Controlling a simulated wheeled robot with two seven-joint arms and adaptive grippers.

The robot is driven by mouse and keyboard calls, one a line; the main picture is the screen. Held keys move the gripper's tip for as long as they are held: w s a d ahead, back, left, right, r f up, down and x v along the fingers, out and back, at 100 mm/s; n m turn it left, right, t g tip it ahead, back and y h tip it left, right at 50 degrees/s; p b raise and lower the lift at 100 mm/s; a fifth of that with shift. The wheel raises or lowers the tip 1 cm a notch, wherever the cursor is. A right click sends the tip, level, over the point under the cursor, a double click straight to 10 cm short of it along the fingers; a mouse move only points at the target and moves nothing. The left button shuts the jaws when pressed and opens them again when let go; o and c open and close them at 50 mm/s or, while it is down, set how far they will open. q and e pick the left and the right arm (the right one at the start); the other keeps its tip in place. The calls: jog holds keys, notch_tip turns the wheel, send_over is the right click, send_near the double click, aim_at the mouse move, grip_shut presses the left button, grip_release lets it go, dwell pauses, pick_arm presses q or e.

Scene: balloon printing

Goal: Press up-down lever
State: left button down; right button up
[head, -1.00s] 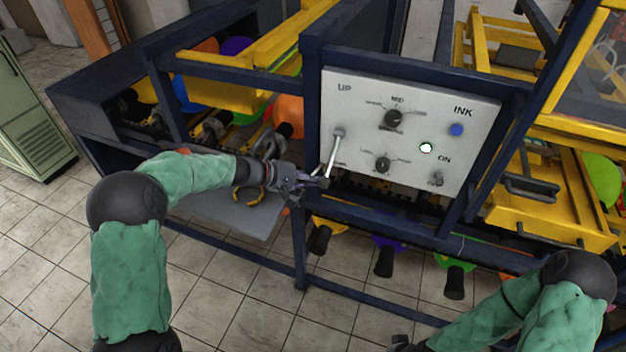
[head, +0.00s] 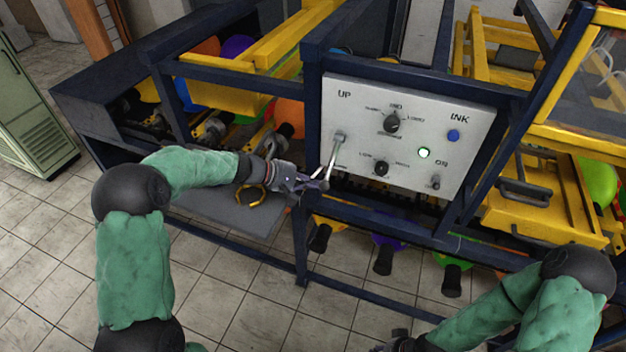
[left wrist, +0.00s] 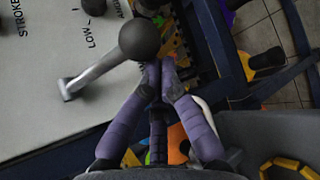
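The up-down lever (head: 334,160) is a pale metal rod on the white control panel, below the word UP. It slants down and outward from its pivot. In the left wrist view the lever rod (left wrist: 98,69) ends in a dark round knob (left wrist: 140,40). My left gripper (head: 320,185) is at the lever's lower end. Its purple fingers (left wrist: 160,70) are together, with their tips right by the knob; I cannot tell whether they touch it. My right gripper (head: 398,342) shows only partly at the bottom edge of the head view, away from the panel.
A dark blue frame post (head: 300,240) stands beside my left gripper. Yellow carriages and coloured balloons surround the panel.

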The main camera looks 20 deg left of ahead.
pick_arm(q)
jog(key=shift+s+r+n+g+y+p, duration=0.15)
jog(key=shift+s+r+n+g+p, duration=0.5)
jog(key=shift+p, duration=1.45)
jog(key=shift+s+r+g+y+p, duration=0.15)
jog(key=shift+r+g+p, duration=0.45)
jog(key=shift+r+p, duration=1.15)
jog(key=shift+s+r+n+g+y+p, duration=0.1)
jog(key=shift+s+r+n+g+p, duration=0.45)
jog(key=shift+p, duration=1.9)
notch_tip(320, 180, up, 10)
jog(key=w+p, duration=0.2)
jog(key=p, duration=0.2)
jog(key=shift+p, duration=0.4)
jog(key=shift+f, duration=0.1)
notch_tip(320, 180, down, 4)
jog(key=s+a+b, duration=0.1)
jog(key=a+b, duration=0.1)
jog(key=b, duration=0.1)
jog(key=w+a+r, duration=0.2)
jog(key=a+r, duration=0.4)
jog(key=r, duration=0.1)
jog(key=shift+w+a+r+b, duration=0.25)
jog(key=shift+a+r+b, duration=0.05)
jog(key=shift+r+b, duration=0.1)
